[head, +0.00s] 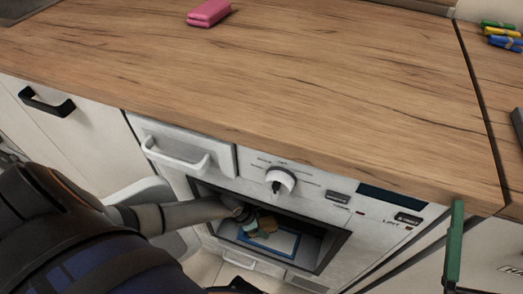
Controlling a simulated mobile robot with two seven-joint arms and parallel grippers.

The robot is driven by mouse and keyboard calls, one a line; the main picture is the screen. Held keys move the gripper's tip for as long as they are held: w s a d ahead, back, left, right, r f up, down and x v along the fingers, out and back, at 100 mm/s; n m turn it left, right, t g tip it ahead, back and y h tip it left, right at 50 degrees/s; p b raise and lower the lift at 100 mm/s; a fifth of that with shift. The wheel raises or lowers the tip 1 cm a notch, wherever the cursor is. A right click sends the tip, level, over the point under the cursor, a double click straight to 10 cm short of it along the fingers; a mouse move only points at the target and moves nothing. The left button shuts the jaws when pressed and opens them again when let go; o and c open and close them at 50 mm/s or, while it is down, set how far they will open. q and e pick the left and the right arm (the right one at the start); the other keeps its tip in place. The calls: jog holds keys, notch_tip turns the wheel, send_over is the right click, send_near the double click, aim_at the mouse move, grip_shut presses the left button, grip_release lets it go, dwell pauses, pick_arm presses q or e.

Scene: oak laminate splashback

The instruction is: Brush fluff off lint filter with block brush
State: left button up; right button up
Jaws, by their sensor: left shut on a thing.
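My left gripper (247,216) reaches from the left into the opening of the white appliance below the worktop. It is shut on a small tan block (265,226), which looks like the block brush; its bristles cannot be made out. The blue-framed lint filter (291,246) lies inside the opening, under and beside the block. Whether the block touches the filter, and how much fluff is on it, is too small to tell. My right gripper is not in view.
The appliance front has a round knob (280,181) and a white drawer handle (176,160) above the opening. A green upright piece (455,245) stands at the right.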

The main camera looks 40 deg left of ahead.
pick_arm(q)
jog(key=shift+r+p, duration=0.4)
jog(key=shift+r, duration=0.15)
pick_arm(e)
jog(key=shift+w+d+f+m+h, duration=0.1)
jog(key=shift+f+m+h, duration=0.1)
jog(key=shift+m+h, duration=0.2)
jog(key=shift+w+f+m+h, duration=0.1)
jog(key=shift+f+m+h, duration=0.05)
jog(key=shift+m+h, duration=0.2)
